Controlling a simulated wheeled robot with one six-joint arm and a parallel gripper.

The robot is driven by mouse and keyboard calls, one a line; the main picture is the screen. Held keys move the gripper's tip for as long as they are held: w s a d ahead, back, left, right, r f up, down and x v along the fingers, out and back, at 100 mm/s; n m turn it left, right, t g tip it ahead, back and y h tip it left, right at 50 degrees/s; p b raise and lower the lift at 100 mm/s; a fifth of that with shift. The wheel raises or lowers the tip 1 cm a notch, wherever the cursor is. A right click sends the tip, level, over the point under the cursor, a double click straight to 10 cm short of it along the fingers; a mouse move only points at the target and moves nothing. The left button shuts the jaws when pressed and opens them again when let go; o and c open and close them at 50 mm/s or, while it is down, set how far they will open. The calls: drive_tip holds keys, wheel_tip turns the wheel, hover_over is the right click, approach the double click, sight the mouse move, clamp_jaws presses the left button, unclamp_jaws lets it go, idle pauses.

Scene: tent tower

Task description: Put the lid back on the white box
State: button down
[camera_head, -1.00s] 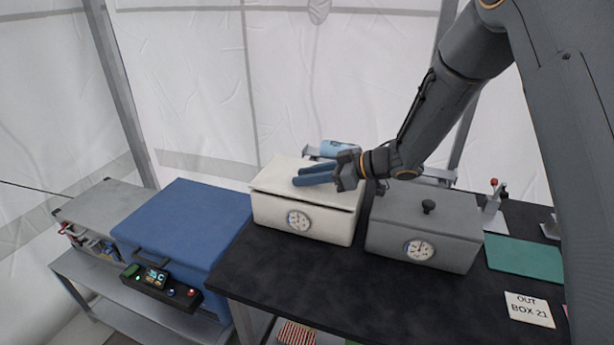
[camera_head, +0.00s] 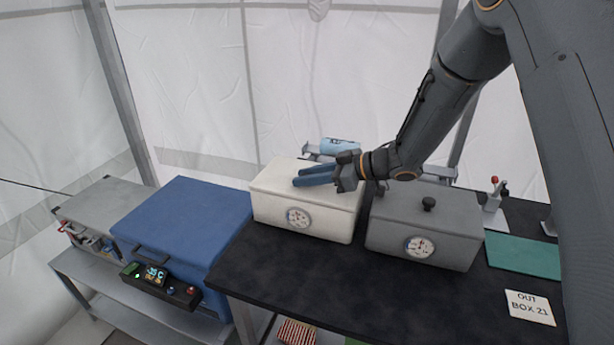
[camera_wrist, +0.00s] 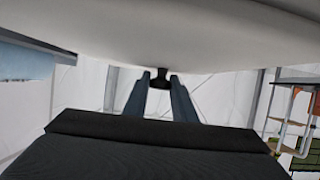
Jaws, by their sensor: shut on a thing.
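The white box (camera_head: 328,223), with a round dial on its front, stands at the left end of the black table. Its white lid (camera_head: 272,179) lies on top, and no dark gap shows along the front edge. My gripper (camera_head: 297,177) is level just above the lid, its blue fingers pointing left. In the wrist view my gripper (camera_wrist: 159,77) is shut on the lid's black knob (camera_wrist: 158,80), with the pale lid (camera_wrist: 160,35) filling the top of the picture. The knob is hidden by the fingers in the head view.
A grey box (camera_head: 450,252) with its knobbed lid on stands close at the right. A blue box (camera_head: 185,220) stands at the left. A light blue roll (camera_head: 340,147) is behind. A green mat (camera_head: 525,257) lies right. The black table's front (camera_head: 300,265) is clear.

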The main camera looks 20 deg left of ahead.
drive_tip(key=c, duration=1.4)
unclamp_jaws()
drive_tip(key=b+v, duration=0.2)
drive_tip(key=v, duration=0.5)
drive_tip(key=shift+d+r, duration=0.1)
drive_tip(key=shift+d, duration=0.3)
